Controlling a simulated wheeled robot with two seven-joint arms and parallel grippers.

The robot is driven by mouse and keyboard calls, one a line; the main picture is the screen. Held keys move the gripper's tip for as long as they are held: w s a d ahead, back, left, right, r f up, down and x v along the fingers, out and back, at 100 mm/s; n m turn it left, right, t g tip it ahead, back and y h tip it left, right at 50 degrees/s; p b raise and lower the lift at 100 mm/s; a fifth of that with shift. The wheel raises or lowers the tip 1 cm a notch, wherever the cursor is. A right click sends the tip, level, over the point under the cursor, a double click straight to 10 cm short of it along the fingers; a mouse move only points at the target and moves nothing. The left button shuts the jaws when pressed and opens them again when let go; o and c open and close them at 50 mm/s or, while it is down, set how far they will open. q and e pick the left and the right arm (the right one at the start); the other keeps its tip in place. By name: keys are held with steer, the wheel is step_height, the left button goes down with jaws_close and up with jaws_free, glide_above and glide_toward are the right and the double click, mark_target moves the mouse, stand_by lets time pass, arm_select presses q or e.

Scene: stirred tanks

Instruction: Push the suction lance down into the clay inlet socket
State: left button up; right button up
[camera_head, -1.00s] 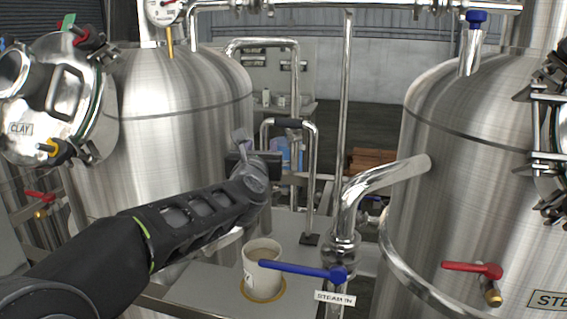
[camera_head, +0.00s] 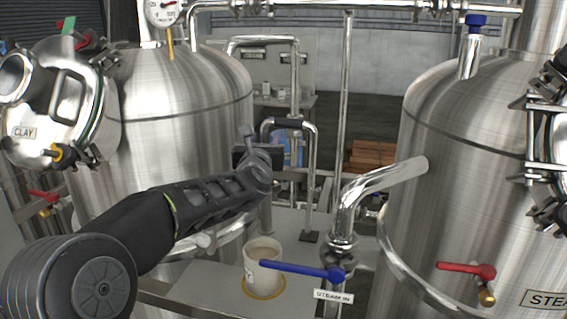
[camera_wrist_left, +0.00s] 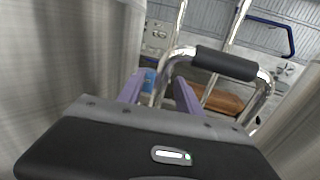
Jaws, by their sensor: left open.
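The suction lance (camera_head: 289,124) is a bent steel tube like an upside-down U with a black grip on top. It stands between the two tanks; its right leg ends at a small dark foot on the grey shelf. Its left leg is partly hidden behind my left gripper (camera_head: 247,134), so I cannot make out the clay inlet socket or how the leg sits. My left gripper is open, just left of the lance. In the left wrist view the lance's grip (camera_wrist_left: 225,64) lies beyond and right of the purple fingers (camera_wrist_left: 159,90), apparently not between them. My right gripper is out of view.
The clay tank (camera_head: 180,100) stands at left with its labelled round hatch; another steel tank (camera_head: 460,150) stands at right.

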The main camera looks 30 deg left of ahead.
arm_select(q)
jaws_close()
stand_by(0.5)
steer(key=shift+r, duration=0.1)
stand_by(0.9)
